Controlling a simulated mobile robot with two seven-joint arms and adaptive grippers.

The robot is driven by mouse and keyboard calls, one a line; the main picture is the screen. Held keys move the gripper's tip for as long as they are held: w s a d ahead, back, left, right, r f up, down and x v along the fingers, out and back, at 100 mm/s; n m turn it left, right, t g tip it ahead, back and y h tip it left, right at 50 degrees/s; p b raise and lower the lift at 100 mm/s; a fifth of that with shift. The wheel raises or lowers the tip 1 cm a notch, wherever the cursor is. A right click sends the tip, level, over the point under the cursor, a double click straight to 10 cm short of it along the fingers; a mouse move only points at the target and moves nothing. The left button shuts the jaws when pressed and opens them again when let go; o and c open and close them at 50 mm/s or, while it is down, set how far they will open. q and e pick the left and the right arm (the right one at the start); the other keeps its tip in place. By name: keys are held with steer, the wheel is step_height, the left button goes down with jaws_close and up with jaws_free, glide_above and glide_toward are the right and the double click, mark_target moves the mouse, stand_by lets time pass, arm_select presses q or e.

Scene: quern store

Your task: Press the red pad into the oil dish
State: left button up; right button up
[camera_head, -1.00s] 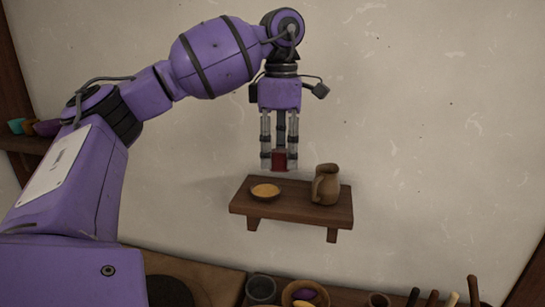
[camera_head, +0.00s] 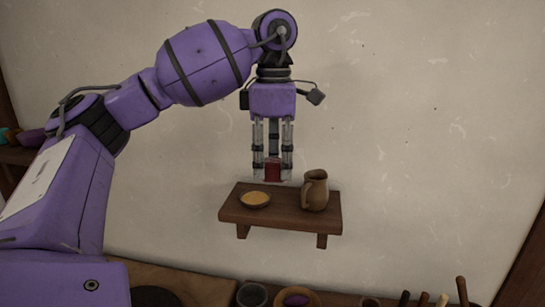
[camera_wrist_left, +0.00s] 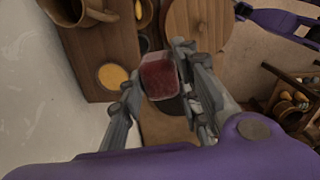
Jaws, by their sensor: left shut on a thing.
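My left gripper (camera_head: 272,176) points down above the wall shelf, shut on a red pad (camera_head: 272,169). The pad shows as a dark red block between the fingers in the left wrist view (camera_wrist_left: 160,76). The oil dish (camera_head: 255,199) is a small round dish with yellow-orange oil, on the left part of the shelf. It also shows in the left wrist view (camera_wrist_left: 112,76), beside the pad in the picture. In the head view the pad appears above and to the right of the dish, apart from it. My right gripper is not in view.
A brown jug (camera_head: 316,191) stands right of the dish on the small wooden shelf (camera_head: 280,222). Below are a grey pot (camera_head: 251,295), a bowl with a purple thing (camera_head: 297,299) and several handles. The wall around the shelf is bare.

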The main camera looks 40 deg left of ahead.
arm_select(q)
steer(key=shift+w+a+f+n+p, duration=0.2)
steer(key=shift+w+a+p, duration=0.2)
steer(key=shift+a, duration=0.1)
steer(key=shift+w+a+f+n+p, duration=0.15)
steer(key=shift+w+a+n+p, duration=0.1)
steer(key=shift+w+a, duration=0.2)
steer(key=shift+m, duration=0.45)
steer(key=w+a+f, duration=0.1)
steer(key=a+f, duration=0.2)
steer(key=w+a+f, duration=0.2)
steer(key=a+f, duration=0.1)
steer(key=a, duration=0.1)
steer(key=w+a+f, duration=0.2)
steer(key=a+f, duration=0.1)
steer(key=f, duration=0.1)
steer(key=shift+w+a, duration=0.15)
steer(key=shift+a, duration=0.05)
steer(key=shift+f, duration=0.4)
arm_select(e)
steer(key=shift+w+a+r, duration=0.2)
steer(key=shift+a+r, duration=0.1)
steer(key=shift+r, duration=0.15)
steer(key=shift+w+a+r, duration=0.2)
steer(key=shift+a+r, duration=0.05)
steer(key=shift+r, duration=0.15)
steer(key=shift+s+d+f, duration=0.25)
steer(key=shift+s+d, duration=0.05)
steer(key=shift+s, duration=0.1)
